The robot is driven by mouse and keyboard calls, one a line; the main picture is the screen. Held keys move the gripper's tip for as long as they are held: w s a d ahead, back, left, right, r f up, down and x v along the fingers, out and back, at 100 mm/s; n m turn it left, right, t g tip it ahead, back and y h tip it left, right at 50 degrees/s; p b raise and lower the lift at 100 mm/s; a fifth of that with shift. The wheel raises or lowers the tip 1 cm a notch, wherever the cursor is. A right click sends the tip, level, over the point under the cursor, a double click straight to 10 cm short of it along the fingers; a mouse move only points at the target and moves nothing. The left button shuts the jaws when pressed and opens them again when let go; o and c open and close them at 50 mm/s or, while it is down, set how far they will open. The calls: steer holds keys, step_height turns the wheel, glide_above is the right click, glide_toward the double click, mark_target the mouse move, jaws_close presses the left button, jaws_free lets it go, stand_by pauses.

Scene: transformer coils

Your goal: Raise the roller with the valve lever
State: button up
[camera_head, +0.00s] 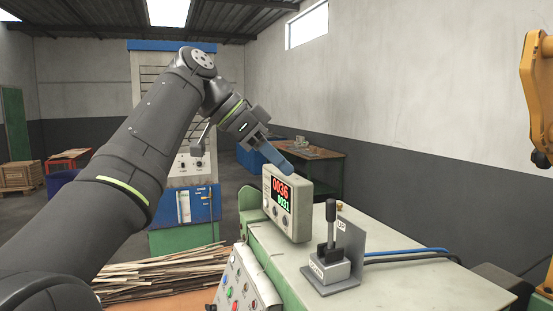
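The valve lever (331,222) is a dark handle standing about upright on a small grey valve block (330,266) on the pale bench top. A grey plate behind it (350,240) is marked "UP", and the block's front carries a label that looks like "DOWN". My gripper (284,163) is in the air to the upper left of the lever, well apart from it, above and behind the counter box. Its blue finger part points down and right. I see it from the side, so I cannot tell whether its fingers are open. I cannot make out the roller.
A counter box (290,204) with red and green digits stands left of the lever. A sloped button panel (244,282) is at the bench's front left. Blue and black hoses (405,254) run right from the valve.

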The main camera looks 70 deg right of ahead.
steer(key=shift+c, duration=0.2)
steer(key=c, duration=0.4)
steer(key=shift+s, duration=0.3)
steer(key=c, duration=0.3)
steer(key=s+n+g+h, duration=0.2)
steer(key=s, duration=0.1)
steer(key=s+a+r+n, duration=0.1)
steer(key=shift+s+g+h, duration=0.15)
steer(key=shift+g+h, duration=0.25)
jaws_close()
steer(key=a+f+n+t+h, duration=0.1)
steer(key=a+f+n+h, duration=0.4)
steer(key=n+h, duration=0.75)
steer(key=n+t+y, duration=0.2)
steer(key=n+t, duration=0.4)
steer(key=n, duration=0.6)
glide_toward(331, 227)
steer(key=w+d+r, duration=0.3)
steer(key=w+d, duration=0.1)
steer(key=shift+s+d+r, duration=0.15)
steer(key=shift+s+d, duration=0.5)
steer(key=shift+s, duration=0.15)
steer(key=shift+s+d+r, duration=0.1)
steer(key=shift+s+d, duration=0.55)
steer(key=shift+s, duration=0.15)
